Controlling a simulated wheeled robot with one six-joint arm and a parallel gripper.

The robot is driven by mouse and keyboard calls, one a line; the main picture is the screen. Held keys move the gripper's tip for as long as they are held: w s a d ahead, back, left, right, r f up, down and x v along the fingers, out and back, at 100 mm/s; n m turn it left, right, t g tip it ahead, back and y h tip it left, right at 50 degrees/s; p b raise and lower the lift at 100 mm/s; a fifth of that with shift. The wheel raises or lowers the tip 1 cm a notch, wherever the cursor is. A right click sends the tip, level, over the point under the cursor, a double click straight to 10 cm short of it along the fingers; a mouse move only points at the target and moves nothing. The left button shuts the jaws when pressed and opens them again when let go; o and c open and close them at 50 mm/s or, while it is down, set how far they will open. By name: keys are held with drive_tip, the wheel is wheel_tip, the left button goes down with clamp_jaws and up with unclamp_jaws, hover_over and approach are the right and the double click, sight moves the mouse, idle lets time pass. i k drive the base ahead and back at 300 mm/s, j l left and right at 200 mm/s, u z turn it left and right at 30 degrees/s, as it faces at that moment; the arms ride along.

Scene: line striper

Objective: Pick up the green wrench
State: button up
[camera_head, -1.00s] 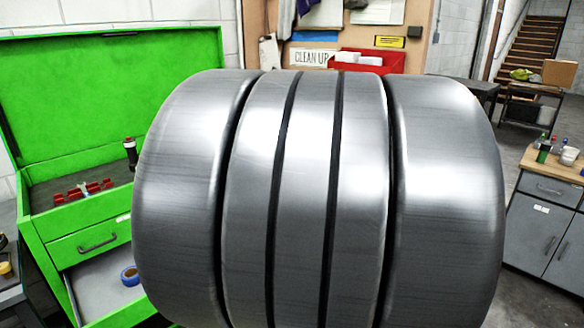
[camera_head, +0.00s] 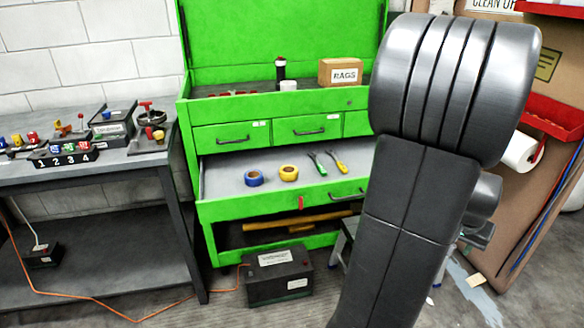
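A slim green tool, the likely green wrench (camera_head: 318,164), lies in the open drawer (camera_head: 228,178) of the green tool cabinet. Its shape is too small to make out fully. A similar yellow tool (camera_head: 337,161) lies just right of it, with yellow tape (camera_head: 289,173) and blue tape (camera_head: 254,178) to its left. My arm fills the right of the view, apart from the green tool and covering the drawer's right end. A dark piece behind the arm seems to be part of my gripper (camera_head: 478,235); its fingers are not clearly seen.
A grey workbench (camera_head: 90,185) with bins and tools stands left of the cabinet. A dark battery box (camera_head: 278,276) and an orange cord (camera_head: 85,299) lie on the floor in front. A step stool (camera_head: 342,242) is partly hidden by my arm. A red tray (camera_head: 553,116) hangs at right.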

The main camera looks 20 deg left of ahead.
sight(323, 173)
drive_tip(key=i+u, duration=0.15)
drive_tip(key=u, duration=0.25)
drive_tip(key=i+l+u, duration=0.15)
drive_tip(key=u, duration=0.25)
drive_tip(key=i+l+u, duration=0.15)
drive_tip(key=u, duration=0.3)
drive_tip(key=i+l+u, duration=0.1)
drive_tip(key=u, duration=0.3)
drive_tip(key=i+l, duration=0.1)
drive_tip(key=l, duration=0.2)
drive_tip(key=i+l+u, duration=0.1)
drive_tip(key=l, duration=0.25)
drive_tip(key=i+l, duration=0.15)
drive_tip(key=l, duration=0.15)
drive_tip(key=i+l+u, duration=0.1)
drive_tip(key=l, duration=0.25)
